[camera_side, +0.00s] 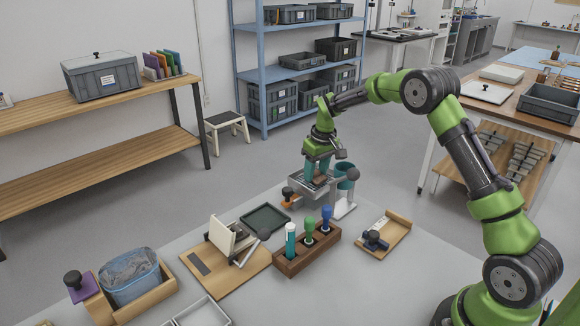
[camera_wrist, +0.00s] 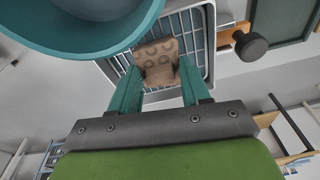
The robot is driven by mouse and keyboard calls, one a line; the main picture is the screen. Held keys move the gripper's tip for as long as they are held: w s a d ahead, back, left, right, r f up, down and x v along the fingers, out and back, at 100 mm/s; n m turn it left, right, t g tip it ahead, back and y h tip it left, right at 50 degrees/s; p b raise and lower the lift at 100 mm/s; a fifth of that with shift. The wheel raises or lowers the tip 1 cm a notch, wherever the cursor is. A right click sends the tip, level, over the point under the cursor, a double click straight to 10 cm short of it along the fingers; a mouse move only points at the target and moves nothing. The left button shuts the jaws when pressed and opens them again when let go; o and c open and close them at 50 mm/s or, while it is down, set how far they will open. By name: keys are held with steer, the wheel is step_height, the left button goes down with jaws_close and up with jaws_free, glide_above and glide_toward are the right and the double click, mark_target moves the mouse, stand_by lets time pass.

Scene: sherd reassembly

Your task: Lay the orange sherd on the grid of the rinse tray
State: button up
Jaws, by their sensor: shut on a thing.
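My gripper (camera_side: 317,174) points down over the grey rinse tray (camera_side: 309,197) in the side view. In the wrist view its teal fingers (camera_wrist: 161,72) are shut on a sherd (camera_wrist: 158,57), a tan-brown piece with darker round marks; it looks more tan than orange. The sherd lies over the tray's grid, and the grey tray rim (camera_wrist: 209,42) shows to its right. I cannot tell whether the sherd touches the grid. In the side view the fingers mostly hide it.
A teal cup (camera_side: 346,182) stands close on the right of the tray; its rim is very near in the wrist view (camera_wrist: 75,45). A black knob (camera_side: 288,192) is at the tray's left. A wooden rack (camera_side: 292,264) with upright tools stands in front. A dark green tray (camera_side: 265,218) lies left.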

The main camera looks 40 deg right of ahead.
steer(key=shift+f, duration=0.1)
steer(key=o, duration=1.1)
steer(key=shift+c, duration=0.2)
